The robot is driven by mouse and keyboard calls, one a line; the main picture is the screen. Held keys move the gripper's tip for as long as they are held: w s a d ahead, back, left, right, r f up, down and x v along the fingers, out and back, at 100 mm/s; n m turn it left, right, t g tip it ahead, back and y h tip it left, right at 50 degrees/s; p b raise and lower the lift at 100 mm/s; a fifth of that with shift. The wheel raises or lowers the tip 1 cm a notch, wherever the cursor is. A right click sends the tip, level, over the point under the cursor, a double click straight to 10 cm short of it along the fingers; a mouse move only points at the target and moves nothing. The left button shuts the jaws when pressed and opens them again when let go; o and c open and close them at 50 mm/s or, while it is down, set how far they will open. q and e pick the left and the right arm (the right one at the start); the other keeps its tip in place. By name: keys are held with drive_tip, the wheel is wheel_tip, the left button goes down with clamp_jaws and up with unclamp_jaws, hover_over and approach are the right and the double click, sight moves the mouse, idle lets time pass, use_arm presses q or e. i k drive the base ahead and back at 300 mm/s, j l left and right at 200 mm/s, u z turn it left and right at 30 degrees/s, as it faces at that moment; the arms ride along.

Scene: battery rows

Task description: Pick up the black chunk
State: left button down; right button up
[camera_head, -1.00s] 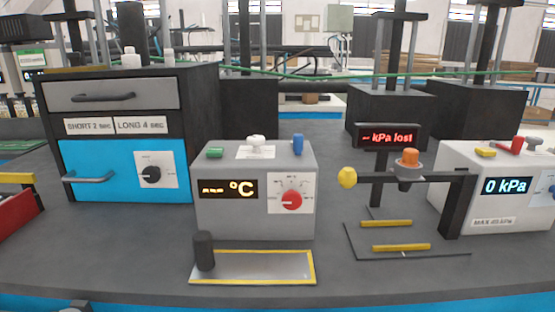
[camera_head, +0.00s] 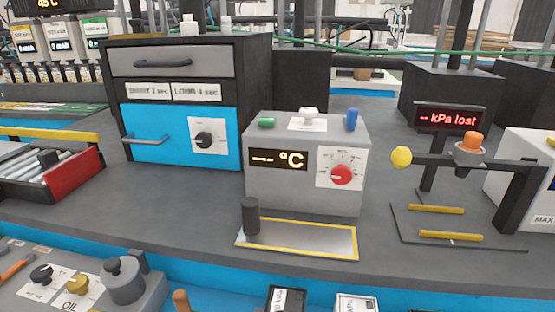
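A short black upright cylinder (camera_head: 251,217) stands at the left end of a yellow-edged metal plate (camera_head: 310,240) in front of the grey °C box. I cannot tell for sure which of these two is the black chunk. Neither of my grippers is in view.
The grey °C box (camera_head: 265,190) has a red dial. A black cabinet with a blue drawer (camera_head: 165,150) stands left of it. The kPa stand with an orange cap (camera_head: 470,143) is at the right. A lower panel with knobs (camera_head: 100,297) is at the bottom left.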

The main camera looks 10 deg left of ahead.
sight(50, 157)
drive_tip(key=u, duration=1.75)
drive_tip(key=j+u, duration=0.15)
drive_tip(key=j, duration=0.15)
drive_tip(key=k, duration=0.05)
